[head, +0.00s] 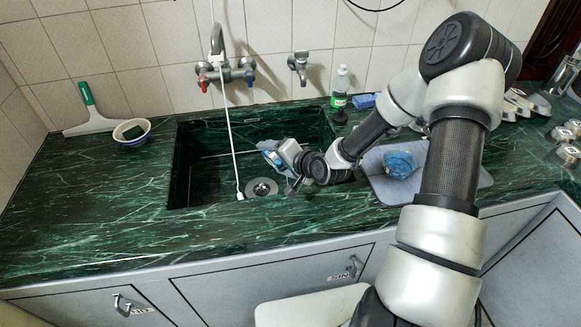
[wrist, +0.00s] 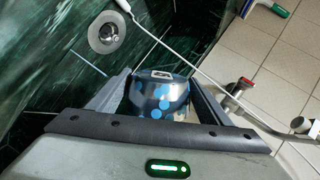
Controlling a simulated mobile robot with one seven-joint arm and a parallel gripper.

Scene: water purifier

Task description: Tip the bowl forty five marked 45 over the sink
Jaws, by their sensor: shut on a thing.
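My gripper (head: 283,158) reaches down into the dark green sink basin (head: 215,180) at its right side. It is shut on a blue patterned bowl (head: 270,147), which also shows between my two fingers in the wrist view (wrist: 160,97). The bowl has a glossy grey-blue surface with light blue spots and a small pale label near its rim. I cannot read the number on it. The bowl is over the basin, to the upper right of the drain (head: 262,187). My gripper also shows in the wrist view (wrist: 159,80). I cannot see inside the bowl.
A grey tray (head: 469,178) with a blue item (head: 400,163) lies right of the sink. A white hose (head: 231,130) hangs from the tap (head: 222,72) into the basin. A soap bottle (head: 340,86) stands behind. A small bowl (head: 131,131) and a squeegee (head: 92,122) lie left.

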